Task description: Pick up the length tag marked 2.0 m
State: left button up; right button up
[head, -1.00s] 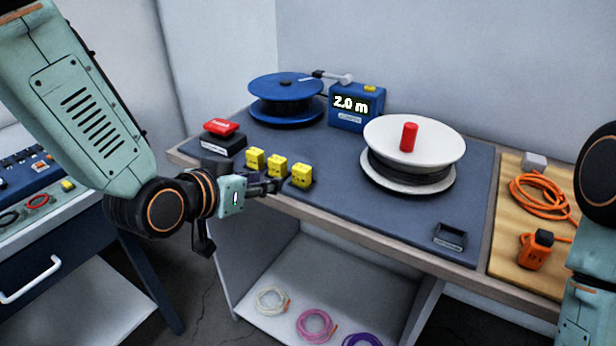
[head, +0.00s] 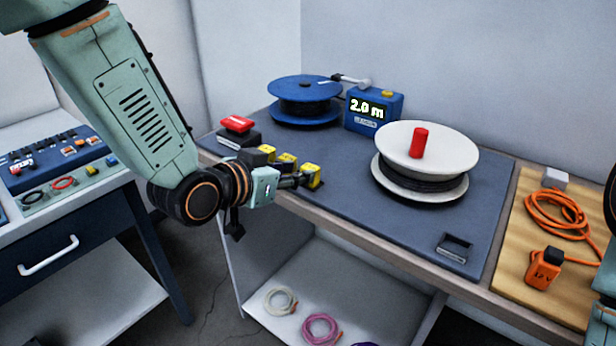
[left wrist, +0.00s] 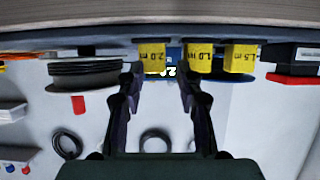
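The yellow length tag marked 2.0 m (left wrist: 152,57) stands with two other yellow tags, 1.0 m (left wrist: 197,57) and 1.5 m (left wrist: 240,57), in the upside-down left wrist view. In the head view the 2.0 m tag (head: 314,172) is the rightmost of the row at the bench's front edge, partly hidden by my gripper. My left gripper (left wrist: 159,82) is open and empty. Its fingers point at the tags, and the 2.0 m tag shows between the fingertips, nearer the left one in the picture. The left gripper (head: 300,182) also shows in the head view. My right gripper is out of view.
On the blue mat (head: 350,205) are a blue spool (head: 305,90), a blue 2.0 m display (head: 373,110), a white spool (head: 450,150) and a red-topped box (head: 237,124). A small black holder (head: 455,247) stands front right. An orange cord (head: 555,218) lies on the wooden board.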

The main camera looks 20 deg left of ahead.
aim_at(311, 167)
pick_arm(q)
jog(key=w+d, duration=0.1)
jog(key=w+d+b, duration=0.1)
jog(key=shift+w+d+f, duration=0.3)
jog(key=shift+w+f, duration=0.05)
jog(key=shift+f, duration=0.05)
jog(key=shift+w+f, duration=0.15)
jog(key=shift+w, duration=0.25)
jog(key=shift+w+a+f, duration=0.2)
jog(key=shift+w+a, duration=0.05)
jog(key=shift+w, duration=0.05)
jog(key=shift+s+d+r, duration=0.15)
jog(key=shift+d+r, duration=0.05)
jog(key=shift+d, duration=0.1)
jog(key=shift+c, duration=1)
jog(key=shift+a+f, duration=0.1)
jog(key=shift+a, duration=0.1)
jog(key=c, duration=0.4)
jog(key=shift+d, duration=0.1)
